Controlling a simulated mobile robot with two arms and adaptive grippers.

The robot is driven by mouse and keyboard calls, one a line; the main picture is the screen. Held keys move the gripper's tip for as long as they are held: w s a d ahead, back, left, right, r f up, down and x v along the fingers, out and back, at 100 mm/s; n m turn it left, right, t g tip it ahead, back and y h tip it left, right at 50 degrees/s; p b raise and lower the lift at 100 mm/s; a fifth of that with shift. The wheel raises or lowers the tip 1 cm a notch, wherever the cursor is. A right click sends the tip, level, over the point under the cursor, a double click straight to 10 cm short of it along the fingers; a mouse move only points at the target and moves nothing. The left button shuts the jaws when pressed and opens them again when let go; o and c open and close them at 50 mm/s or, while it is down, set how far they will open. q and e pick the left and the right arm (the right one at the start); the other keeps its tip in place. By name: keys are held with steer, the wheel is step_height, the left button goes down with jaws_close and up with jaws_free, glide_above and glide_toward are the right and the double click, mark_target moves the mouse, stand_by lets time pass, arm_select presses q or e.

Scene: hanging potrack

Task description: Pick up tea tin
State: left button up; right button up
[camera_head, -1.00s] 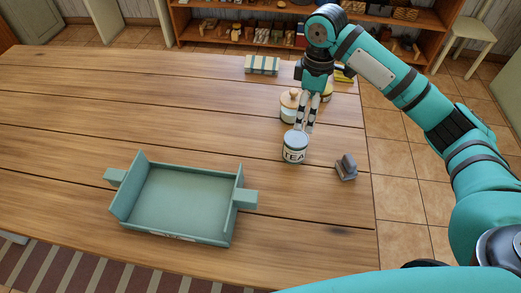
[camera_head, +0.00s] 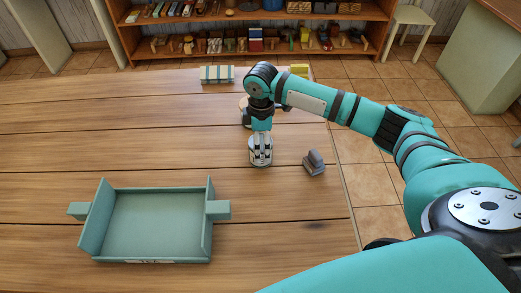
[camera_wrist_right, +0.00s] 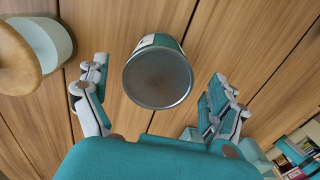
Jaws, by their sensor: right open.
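The tea tin (camera_head: 260,158), a small pale tin, stands on the wooden table near its right side. In the head view my right gripper covers much of it. In the right wrist view the tin's round grey top (camera_wrist_right: 158,78) lies between the two spread fingers, with a gap on each side. My right gripper (camera_head: 261,145) points down over the tin and is open; it also shows in the right wrist view (camera_wrist_right: 160,100). My left gripper is not in view.
A teal tray (camera_head: 150,222) with side handles is on the table at the left. A grey object (camera_head: 314,162) stands close right of the tin. A wooden-lidded jar (camera_wrist_right: 25,50) is near the gripper. A striped box (camera_head: 217,75) lies farther back.

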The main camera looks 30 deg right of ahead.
step_height(320, 180, down, 5)
steer(key=shift+w+r, duration=0.1)
steer(key=shift+r, duration=0.05)
steer(key=c, duration=1.2)
